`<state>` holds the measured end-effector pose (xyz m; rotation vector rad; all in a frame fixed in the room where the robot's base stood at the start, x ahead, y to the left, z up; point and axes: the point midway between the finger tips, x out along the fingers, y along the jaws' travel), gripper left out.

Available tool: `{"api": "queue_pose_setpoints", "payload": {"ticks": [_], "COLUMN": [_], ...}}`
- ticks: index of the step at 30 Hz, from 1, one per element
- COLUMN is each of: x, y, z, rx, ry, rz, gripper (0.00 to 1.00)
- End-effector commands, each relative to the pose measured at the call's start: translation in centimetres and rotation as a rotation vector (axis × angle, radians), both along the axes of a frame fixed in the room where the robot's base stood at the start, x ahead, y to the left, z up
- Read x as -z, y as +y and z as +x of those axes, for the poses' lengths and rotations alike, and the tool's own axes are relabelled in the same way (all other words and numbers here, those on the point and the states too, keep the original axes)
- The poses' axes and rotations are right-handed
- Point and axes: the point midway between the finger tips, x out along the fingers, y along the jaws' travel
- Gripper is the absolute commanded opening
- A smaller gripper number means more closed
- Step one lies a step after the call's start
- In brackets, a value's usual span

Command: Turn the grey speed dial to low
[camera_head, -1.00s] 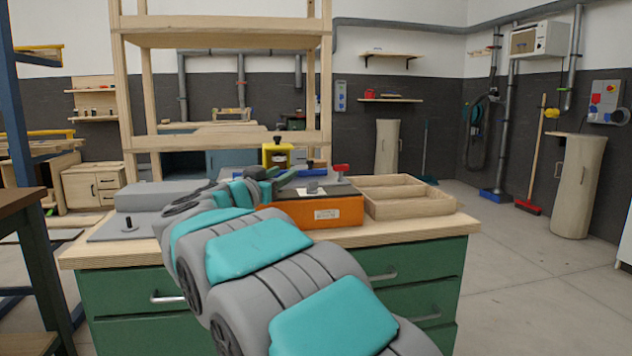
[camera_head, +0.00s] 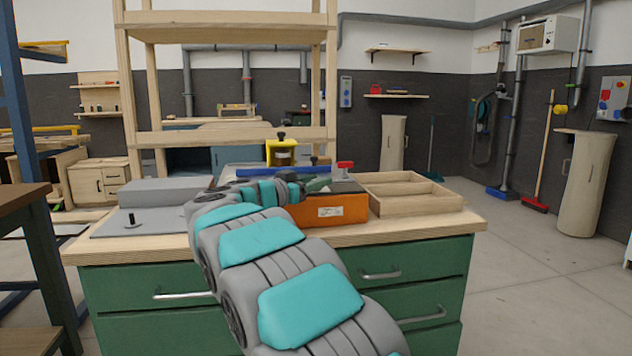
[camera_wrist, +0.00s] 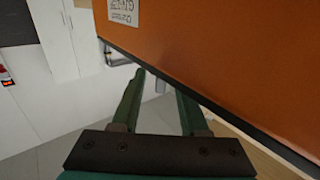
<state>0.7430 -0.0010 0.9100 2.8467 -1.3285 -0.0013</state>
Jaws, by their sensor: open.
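An orange machine body (camera_head: 330,211) with a dark top and a white label stands on the wooden workbench. Its orange face (camera_wrist: 215,50) fills the upper right of the wrist view, with a dark edge strip. I cannot make out the grey speed dial in either current view; my arm covers part of the machine's top. My gripper (camera_head: 318,185) is at the machine's top left in the head view, mostly hidden by the arm. In the wrist view my gripper (camera_wrist: 160,82) has its two green fingers apart with nothing between them, close to the dark edge.
A wooden divided tray (camera_head: 415,196) lies to the right of the machine. A red-topped piece (camera_head: 345,166) and a yellow block (camera_head: 281,152) stand behind it. A grey machine with a black knob (camera_head: 131,222) is at the left. The workbench (camera_head: 450,222) has green drawers.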

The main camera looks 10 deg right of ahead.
Motion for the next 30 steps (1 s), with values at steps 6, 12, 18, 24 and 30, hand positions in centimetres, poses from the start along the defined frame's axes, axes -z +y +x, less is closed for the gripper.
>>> {"api": "queue_pose_setpoints", "payload": {"ticks": [6, 12, 18, 24, 30], "x": [-0.02, -0.02, -0.01, 0.00, -0.01], "y": [-0.16, -0.15, -0.15, -0.15, -0.15], "z": [0.16, 0.15, 0.15, 0.15, 0.15], "rx": [0.000, 0.000, 0.000, 0.000, 0.000], "ry": [0.000, 0.000, 0.000, 0.000, 0.000], "rz": [0.000, 0.000, 0.000, 0.000, 0.000], "gripper": [0.44, 0.30, 0.08, 0.00, 0.00]}}
